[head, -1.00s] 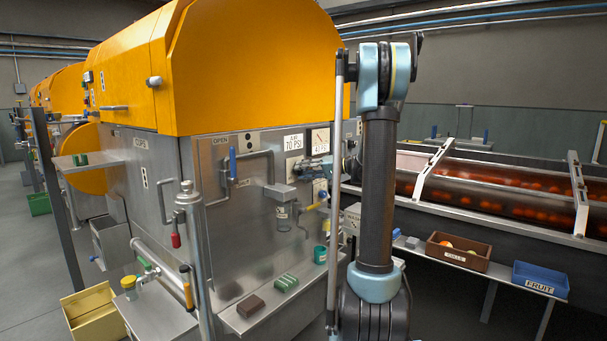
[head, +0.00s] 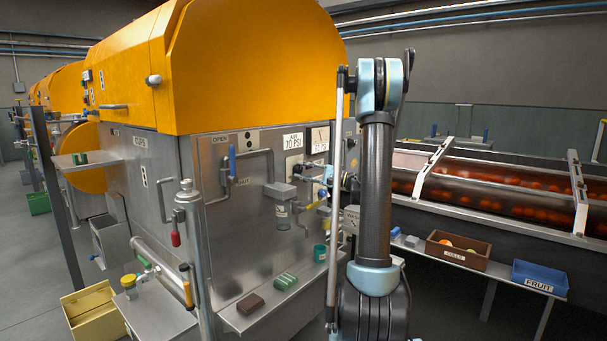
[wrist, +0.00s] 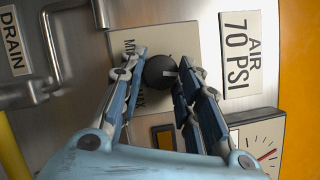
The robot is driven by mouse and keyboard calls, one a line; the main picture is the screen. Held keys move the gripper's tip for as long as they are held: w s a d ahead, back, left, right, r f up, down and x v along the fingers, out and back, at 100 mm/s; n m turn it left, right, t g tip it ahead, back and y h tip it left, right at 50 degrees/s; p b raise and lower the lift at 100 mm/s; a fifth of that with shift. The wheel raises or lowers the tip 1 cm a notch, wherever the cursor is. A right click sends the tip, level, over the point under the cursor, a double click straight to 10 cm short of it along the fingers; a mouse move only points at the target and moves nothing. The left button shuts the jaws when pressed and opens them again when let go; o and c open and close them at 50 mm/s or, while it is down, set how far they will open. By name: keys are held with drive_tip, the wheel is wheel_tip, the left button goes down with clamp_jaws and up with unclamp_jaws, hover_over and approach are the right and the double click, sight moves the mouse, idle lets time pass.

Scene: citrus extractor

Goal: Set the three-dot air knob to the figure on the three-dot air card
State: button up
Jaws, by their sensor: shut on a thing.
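The black air knob (wrist: 161,70) sits on a cream plate (wrist: 181,36) marked MIN and MAX in the wrist view, with a pale pointer mark on its side facing my gripper. My gripper (wrist: 160,76) is shut on the knob, one finger on each side. The air card (wrist: 237,55) reads AIR 70 PSI and is beside the plate; it also shows in the head view (head: 293,141). A white gauge (wrist: 258,140) with a red mark is at the lower right, partly cut off.
In the head view, a grey box with a jar (head: 281,205) is left of my gripper. A blue-handled valve (head: 232,160) and pipe are further left. A shelf below holds a brown block (head: 250,304), green blocks and a teal cup (head: 320,253).

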drive_tip(key=shift+s+f+m+t, duration=0.1)
drive_tip(key=shift+f+m+t, duration=0.05)
drive_tip(key=shift+m, duration=0.45)
drive_tip(key=shift+s+f+m+t, duration=0.1)
drive_tip(key=shift+m+t, duration=0.05)
drive_tip(key=shift+m, duration=0.45)
drive_tip(key=shift+a, duration=0.1)
drive_tip(key=o, duration=1.1)
drive_tip(key=shift+w+m, duration=0.1)
drive_tip(key=shift+m, duration=0.2)
drive_tip(key=shift+c, duration=0.2)
drive_tip(key=v, duration=1.2)
drive_tip(key=shift+f, duration=0.3)
